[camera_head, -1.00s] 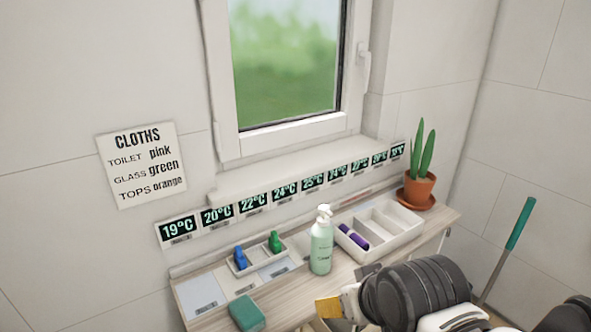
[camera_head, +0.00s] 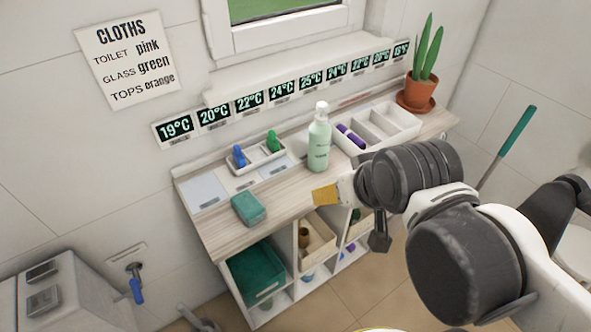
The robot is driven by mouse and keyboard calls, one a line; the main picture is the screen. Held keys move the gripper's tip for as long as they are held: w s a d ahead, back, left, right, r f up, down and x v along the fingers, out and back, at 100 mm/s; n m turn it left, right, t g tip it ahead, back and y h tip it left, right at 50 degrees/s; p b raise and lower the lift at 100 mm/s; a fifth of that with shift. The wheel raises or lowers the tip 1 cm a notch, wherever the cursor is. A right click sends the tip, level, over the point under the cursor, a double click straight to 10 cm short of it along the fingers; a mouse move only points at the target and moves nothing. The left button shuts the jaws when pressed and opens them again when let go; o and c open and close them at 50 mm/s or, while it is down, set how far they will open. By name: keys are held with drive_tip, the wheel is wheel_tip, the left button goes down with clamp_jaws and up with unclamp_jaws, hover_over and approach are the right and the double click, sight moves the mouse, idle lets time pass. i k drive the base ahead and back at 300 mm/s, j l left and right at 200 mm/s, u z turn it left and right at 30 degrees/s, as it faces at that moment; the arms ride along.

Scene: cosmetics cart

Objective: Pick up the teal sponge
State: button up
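The teal sponge (camera_head: 249,209) lies flat near the front left edge of the wooden cart top (camera_head: 232,232). My gripper (camera_head: 350,190) is at the end of my arm, to the right of the sponge and apart from it. A yellow-orange piece (camera_head: 325,194) shows at its left end; I cannot tell whether it is part of the gripper or something held. The fingers are not clear enough to show open or shut.
A pump bottle (camera_head: 319,142) stands behind the gripper. A small tray (camera_head: 262,164) holds a blue and a green item. A white divided box (camera_head: 392,124) and a potted plant (camera_head: 417,92) stand at right. A teal bin (camera_head: 257,270) sits below.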

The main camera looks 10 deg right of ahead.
sight(249, 208)
drive_tip(key=k+j+u, duration=0.3)
drive_tip(key=k+j, duration=0.15)
drive_tip(key=k+j+u, duration=0.3)
drive_tip(key=k+j, duration=0.15)
drive_tip(key=j, duration=0.15)
